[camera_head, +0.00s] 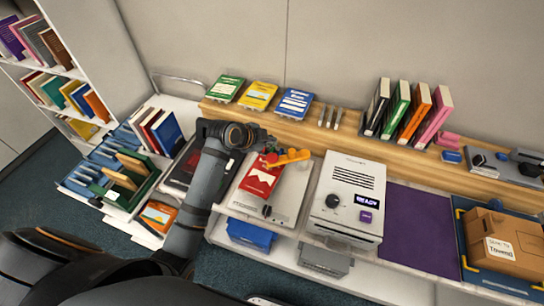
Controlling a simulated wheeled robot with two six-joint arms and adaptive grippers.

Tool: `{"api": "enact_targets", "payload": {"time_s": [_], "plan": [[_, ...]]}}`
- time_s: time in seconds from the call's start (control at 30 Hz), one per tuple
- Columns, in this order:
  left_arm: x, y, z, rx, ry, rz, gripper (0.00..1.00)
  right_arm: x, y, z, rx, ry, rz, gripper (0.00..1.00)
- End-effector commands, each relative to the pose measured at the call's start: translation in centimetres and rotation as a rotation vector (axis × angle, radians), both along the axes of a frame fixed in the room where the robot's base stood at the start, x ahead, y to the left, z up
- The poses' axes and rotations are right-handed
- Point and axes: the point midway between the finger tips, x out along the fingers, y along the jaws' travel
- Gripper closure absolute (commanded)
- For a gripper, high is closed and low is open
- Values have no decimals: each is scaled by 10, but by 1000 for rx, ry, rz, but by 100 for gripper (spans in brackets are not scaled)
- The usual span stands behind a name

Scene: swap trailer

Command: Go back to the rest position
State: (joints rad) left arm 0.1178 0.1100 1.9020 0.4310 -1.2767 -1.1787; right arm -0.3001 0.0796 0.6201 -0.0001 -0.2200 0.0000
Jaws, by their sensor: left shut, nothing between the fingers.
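My left arm rises from the bottom left, and its gripper (268,144) is over the white bench, pointing right. It is shut and empty. Right beside its tip are an orange-yellow piece (291,157) and a small red piece (270,158). They seem to lie at the back of a light grey device (285,194); I cannot tell whether the gripper touches them. A red packet (259,181) lies on that device, just below the gripper. My arm hides part of the bench behind it. My right gripper is not in view.
A white boxy machine (348,195) with a knob stands right of the gripper. Beyond it are a bare purple mat (420,230) and a cardboard box (505,240). A wooden ledge (300,129) behind holds books and packets. A bookshelf (95,45) stands at left.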

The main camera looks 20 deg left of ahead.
Motion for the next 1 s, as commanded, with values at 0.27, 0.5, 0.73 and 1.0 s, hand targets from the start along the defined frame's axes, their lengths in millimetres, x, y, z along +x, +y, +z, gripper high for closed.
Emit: {"api": "enact_targets", "payload": {"time_s": [0.27,0.5,0.73,1.0], "plan": [[0,0,0,0,0,0,100,0,0,0,0,0,0,60],[-26,5,-17,-26,73,81,100,0,0,0,0,0,0,60],[-126,30,-58,-113,317,457,100,1,0,0,0,-1,0,60],[-217,55,-69,-177,464,851,100,-1,0,0,0,1,0,60]]}}
